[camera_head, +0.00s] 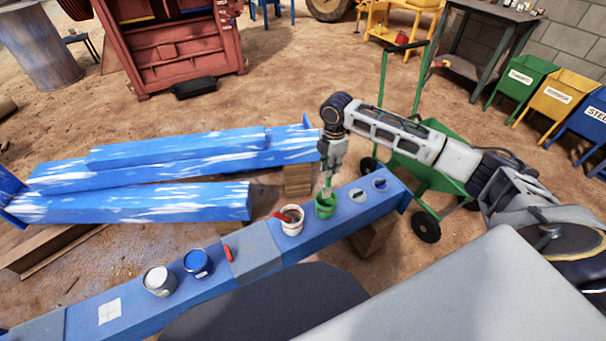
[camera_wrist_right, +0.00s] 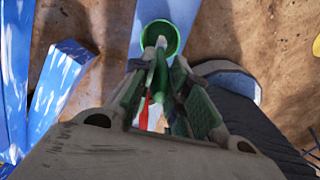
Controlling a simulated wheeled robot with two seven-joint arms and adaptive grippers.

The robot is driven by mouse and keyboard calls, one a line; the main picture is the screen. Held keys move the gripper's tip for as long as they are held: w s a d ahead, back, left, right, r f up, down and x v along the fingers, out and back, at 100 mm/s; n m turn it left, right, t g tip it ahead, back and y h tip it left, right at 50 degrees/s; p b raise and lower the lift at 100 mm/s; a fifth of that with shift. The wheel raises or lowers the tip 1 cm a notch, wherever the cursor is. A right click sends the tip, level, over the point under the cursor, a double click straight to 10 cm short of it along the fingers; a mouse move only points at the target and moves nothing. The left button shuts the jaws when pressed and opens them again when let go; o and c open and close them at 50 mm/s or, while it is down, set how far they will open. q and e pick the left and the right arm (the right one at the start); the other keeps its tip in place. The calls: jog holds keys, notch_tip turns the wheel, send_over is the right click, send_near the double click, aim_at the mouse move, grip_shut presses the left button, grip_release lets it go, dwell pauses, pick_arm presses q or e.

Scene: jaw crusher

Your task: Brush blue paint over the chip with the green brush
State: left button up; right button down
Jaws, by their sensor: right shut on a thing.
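My right gripper (camera_head: 328,176) points down over the green cup (camera_head: 326,208) on the blue beam (camera_head: 300,249). A can of blue paint (camera_head: 197,264) stands farther left on the beam. A pale square patch (camera_head: 109,311) near the beam's left end may be the chip. My left gripper is out of view.
A white bucket (camera_head: 291,222) with a red-handled tool stands left of the green cup. A grey-white can (camera_head: 159,283) and a small red item (camera_head: 227,253) are farther left. A green cart (camera_head: 430,170) stands behind.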

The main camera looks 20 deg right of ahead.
jog(key=shift+a, duration=0.1)
jog(key=w+a+r+m, duration=0.1)
jog(key=w+a+m, duration=0.3)
jog(key=a+m, duration=0.7)
jog(key=shift+a+m, duration=0.25)
jog(key=shift+m, duration=3.35)
jog(key=shift+a+m, duration=0.2)
jog(key=shift+m, duration=0.1)
